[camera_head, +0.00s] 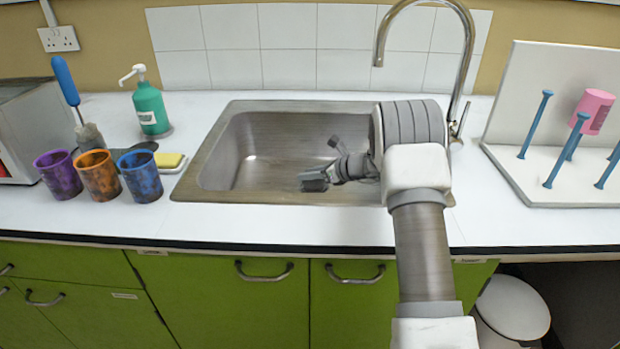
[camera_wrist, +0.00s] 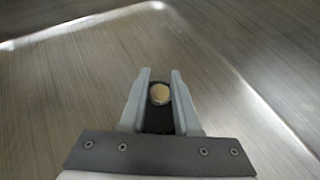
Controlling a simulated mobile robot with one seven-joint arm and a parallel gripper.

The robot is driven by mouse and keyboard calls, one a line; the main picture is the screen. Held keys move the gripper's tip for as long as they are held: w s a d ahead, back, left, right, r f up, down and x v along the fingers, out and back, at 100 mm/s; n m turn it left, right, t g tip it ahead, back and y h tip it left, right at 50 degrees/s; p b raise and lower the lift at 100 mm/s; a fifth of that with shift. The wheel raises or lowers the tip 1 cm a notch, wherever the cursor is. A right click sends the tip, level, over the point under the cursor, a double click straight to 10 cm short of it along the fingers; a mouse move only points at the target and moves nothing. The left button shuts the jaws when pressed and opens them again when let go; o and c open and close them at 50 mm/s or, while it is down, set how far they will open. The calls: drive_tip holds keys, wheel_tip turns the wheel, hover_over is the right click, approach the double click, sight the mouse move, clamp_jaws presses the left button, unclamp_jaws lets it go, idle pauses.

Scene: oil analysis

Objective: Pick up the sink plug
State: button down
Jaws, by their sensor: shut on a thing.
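My gripper (camera_head: 315,182) is down inside the metal sink (camera_head: 215,160), towards its front right part. In the wrist view my gripper (camera_wrist: 160,88) has its two grey fingers close around the sink plug (camera_wrist: 160,93). The plug shows a round tan top with a dark part below it, between the fingers. The gripper is shut on it. In the head view the plug cannot be made out, and my arm covers the right part of the sink. I cannot tell whether the plug touches the sink floor.
A curved metal tap (camera_head: 470,50) rises behind my wrist. Purple, orange and blue cups (camera_head: 140,176), a sponge (camera_head: 168,161) and a green soap bottle (camera_head: 150,108) stand left of the sink.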

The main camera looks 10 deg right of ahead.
drive_tip(key=s+d+r+p, duration=0.3)
drive_tip(key=s+d+r, duration=0.1)
drive_tip(key=s+r, duration=0.4)
drive_tip(key=s, duration=0.2)
drive_tip(key=shift+s+d+r, duration=0.15)
drive_tip(key=shift+s+d, duration=0.1)
drive_tip(key=shift+s, duration=0.15)
